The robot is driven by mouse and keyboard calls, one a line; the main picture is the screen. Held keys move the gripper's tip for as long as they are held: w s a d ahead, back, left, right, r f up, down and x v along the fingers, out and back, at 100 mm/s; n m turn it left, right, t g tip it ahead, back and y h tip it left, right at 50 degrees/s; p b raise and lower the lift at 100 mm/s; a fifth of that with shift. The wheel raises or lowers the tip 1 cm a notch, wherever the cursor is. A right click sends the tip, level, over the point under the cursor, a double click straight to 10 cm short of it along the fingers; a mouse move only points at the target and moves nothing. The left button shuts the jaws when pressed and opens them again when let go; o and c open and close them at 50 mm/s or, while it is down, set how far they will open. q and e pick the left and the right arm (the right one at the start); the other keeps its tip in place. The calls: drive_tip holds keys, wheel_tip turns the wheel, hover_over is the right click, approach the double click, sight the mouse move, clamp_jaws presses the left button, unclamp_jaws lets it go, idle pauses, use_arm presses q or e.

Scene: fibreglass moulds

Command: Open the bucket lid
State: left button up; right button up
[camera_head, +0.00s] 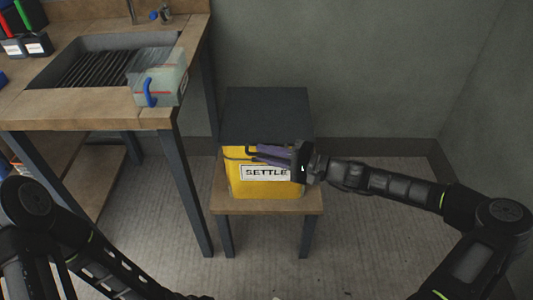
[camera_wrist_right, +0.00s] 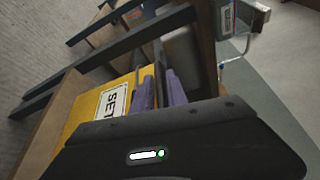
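The yellow bucket (camera_head: 237,182), a square box labelled "SETTLE", stands on a small wooden stool. Its dark grey lid (camera_head: 265,112) lies over the top and looks closed. My right gripper (camera_head: 258,154) reaches in from the right, its purple fingers along the upper front of the bucket, just below the lid's front edge. A thin dark handle-like bar (camera_head: 234,158) shows beside the fingertips. In the right wrist view, the purple fingers (camera_wrist_right: 160,88) are close together beside the yellow front (camera_wrist_right: 84,118); whether they grip the bar is unclear. My left arm runs out at the bottom; its gripper is out of frame.
The stool (camera_head: 268,207) has little bare top around the bucket. A wooden workbench (camera_head: 95,116) with a sink stands at the left, bearing a clear container (camera_head: 158,78) with a blue handle. A wall is close behind; floor to the right is clear.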

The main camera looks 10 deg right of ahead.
clamp_jaws()
idle(1.0)
